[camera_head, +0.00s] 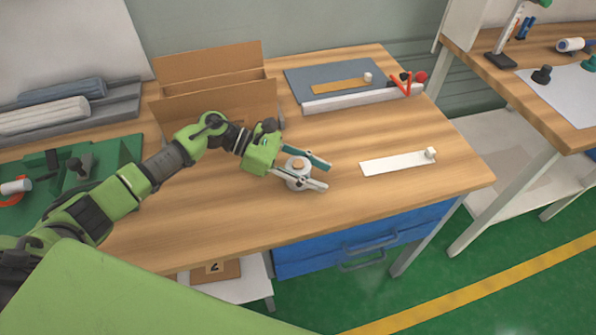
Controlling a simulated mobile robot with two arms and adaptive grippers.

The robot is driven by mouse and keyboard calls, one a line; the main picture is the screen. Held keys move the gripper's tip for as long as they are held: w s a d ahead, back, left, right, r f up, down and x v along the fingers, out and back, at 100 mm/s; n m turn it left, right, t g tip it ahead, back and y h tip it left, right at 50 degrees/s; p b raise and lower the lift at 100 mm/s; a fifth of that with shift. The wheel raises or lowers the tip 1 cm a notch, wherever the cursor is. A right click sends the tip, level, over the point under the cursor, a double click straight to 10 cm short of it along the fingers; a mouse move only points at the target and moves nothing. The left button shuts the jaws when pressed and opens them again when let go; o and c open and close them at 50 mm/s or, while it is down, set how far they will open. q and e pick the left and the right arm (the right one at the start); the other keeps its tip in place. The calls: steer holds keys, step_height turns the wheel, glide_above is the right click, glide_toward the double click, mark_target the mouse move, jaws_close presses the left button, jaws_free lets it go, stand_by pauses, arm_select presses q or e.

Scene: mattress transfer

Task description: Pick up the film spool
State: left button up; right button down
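A small whitish-grey spool (298,168) with an orange-brown top stands upright on the wooden table, near its middle front. My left gripper (323,177) reaches in from the left, low over the table. Its two long fingers are spread, one on the far side of the spool and one on the near side, with the spool between them. The near finger hides part of the spool's lower side. Whether the fingers touch it I cannot make out. My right gripper is not in view.
An open cardboard box (215,108) stands behind my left arm. To the right lie a white strip with a small white block (398,163) and a grey mat (335,77). Green trays (115,160) and rolls (45,115) are at left. Bare wood surrounds the spool.

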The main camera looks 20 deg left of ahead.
arm_select(q)
jaws_close()
steer(key=shift+r, duration=0.15)
